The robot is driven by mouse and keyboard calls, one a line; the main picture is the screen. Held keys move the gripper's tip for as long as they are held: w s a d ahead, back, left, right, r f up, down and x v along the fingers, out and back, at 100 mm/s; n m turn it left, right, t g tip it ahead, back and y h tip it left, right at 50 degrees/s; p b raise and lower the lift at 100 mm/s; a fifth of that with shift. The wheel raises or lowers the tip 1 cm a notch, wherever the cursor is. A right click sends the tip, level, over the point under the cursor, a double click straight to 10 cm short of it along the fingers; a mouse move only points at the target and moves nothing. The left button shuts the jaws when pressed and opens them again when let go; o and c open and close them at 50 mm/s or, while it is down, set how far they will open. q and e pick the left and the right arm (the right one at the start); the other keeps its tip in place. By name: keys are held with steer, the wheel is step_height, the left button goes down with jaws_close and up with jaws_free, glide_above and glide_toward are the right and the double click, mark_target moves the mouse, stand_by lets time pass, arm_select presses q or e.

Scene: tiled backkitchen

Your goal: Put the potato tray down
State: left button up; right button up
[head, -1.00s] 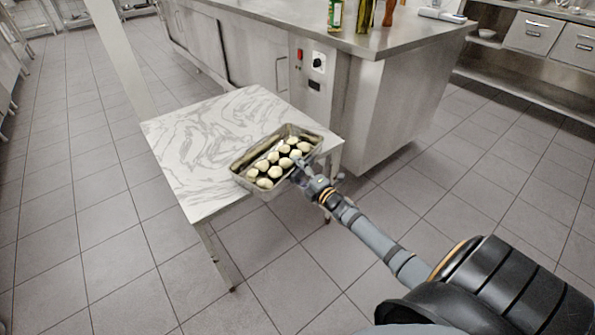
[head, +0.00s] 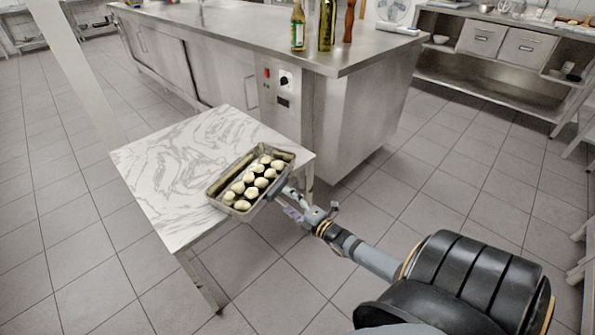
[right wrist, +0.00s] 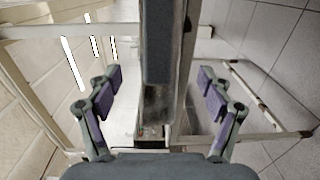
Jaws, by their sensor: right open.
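The potato tray (head: 229,177) is a metal tray with several pale potatoes (head: 261,182) in rows. It rests on the marble-patterned table (head: 160,165), at the table's right side, and its near corner appears to jut past the edge. My right gripper (head: 298,203) is open, just right of the tray's near long side. In the right wrist view its purple-padded fingers (right wrist: 160,92) stand wide apart with a grey upright shape between them; I cannot tell for sure what that shape is. Whether the fingertips clear the tray wall is hard to see. My left gripper is not in view.
A steel counter (head: 250,45) stands behind the table, with bottles (head: 327,25) near its front corner. A shelf unit with grey bins (head: 482,38) is at the back right. The table's left part is bare, and the tiled floor around is free.

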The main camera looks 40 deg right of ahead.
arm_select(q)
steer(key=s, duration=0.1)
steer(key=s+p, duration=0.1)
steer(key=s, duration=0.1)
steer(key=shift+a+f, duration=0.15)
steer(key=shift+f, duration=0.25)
arm_select(e)
steer(key=s, duration=0.3)
steer(key=shift+s+d+r, duration=0.1)
steer(key=shift+s+d, duration=0.05)
steer(key=shift+s, duration=0.2)
